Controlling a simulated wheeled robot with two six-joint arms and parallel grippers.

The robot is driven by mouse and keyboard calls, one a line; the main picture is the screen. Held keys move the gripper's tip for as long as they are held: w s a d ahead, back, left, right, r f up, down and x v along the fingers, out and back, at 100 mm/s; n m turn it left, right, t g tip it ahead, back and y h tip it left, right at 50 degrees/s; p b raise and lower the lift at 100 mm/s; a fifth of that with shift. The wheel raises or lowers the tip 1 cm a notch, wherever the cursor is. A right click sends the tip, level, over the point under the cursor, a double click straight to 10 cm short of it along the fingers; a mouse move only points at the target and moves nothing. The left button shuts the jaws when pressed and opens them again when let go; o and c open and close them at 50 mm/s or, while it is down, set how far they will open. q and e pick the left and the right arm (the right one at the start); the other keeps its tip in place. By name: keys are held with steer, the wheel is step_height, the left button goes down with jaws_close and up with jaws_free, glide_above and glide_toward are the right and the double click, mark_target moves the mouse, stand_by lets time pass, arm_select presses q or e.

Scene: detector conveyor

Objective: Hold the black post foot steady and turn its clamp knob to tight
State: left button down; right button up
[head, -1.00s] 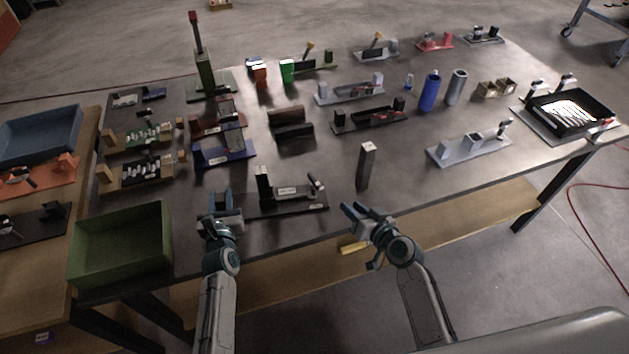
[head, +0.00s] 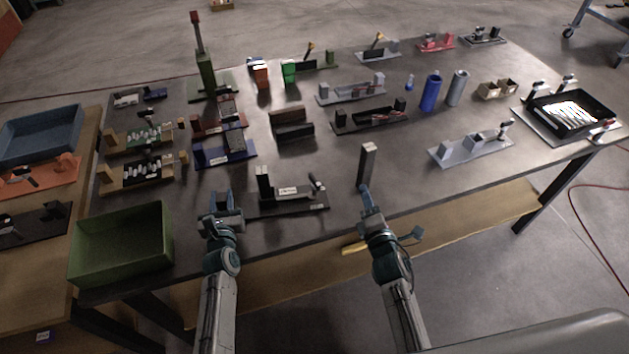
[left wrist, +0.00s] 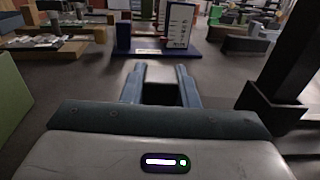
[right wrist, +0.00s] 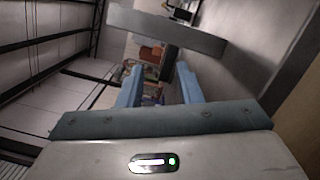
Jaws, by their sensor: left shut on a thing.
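The black post foot (head: 290,203) lies near the table's front edge, with a dark upright post (head: 264,184) at its left and a small clamp part (head: 317,184) at its right end. The post also shows at the right of the left wrist view (left wrist: 288,55). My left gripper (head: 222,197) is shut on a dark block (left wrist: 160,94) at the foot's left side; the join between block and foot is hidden. My right gripper (right wrist: 160,88) is open and empty, rolled sideways, to the right of the foot and just in front of a standing grey post (head: 367,165).
The grey post also crosses the right wrist view (right wrist: 165,32), close ahead of the fingers. A green bin (head: 120,243) stands at the front left. A blue fixture (head: 224,152) lies behind the left gripper. The table is clear between the grey post and the light grey fixture (head: 470,147).

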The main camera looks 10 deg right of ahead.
mark_target(319, 189)
steer(key=a+n+y, duration=0.1)
steer(key=a+n, duration=0.1)
steer(key=n, duration=0.3)
steer(key=s+a+n+y, duration=0.1)
steer(key=a+n+y, duration=0.1)
steer(key=n, duration=0.3)
steer(key=s+a+n+g+y, duration=0.1)
steer(key=a+n+y, duration=0.1)
steer(key=n, duration=0.3)
steer(key=shift+s+a+f, duration=0.1)
steer(key=shift+a+f, duration=0.2)
steer(key=shift+a, duration=0.2)
steer(key=shift+s+a+f+n+g, duration=0.1)
steer(key=shift+a+f+n+g, duration=0.1)
steer(key=shift+n, duration=0.35)
steer(key=shift+s+a+f+n+g, duration=0.1)
steer(key=shift+a+n, duration=0.1)
steer(key=shift+n, duration=0.35)
steer(key=shift+w+a+y, duration=0.15)
steer(key=shift+w+y, duration=0.05)
steer(key=shift+y, duration=0.2)
steer(key=x, duration=1.1)
steer(key=shift+w+f, duration=0.1)
steer(key=shift+w, duration=0.2)
jaws_close()
steer(key=shift+a+h, duration=0.1)
steer(key=shift+h, duration=0.2)
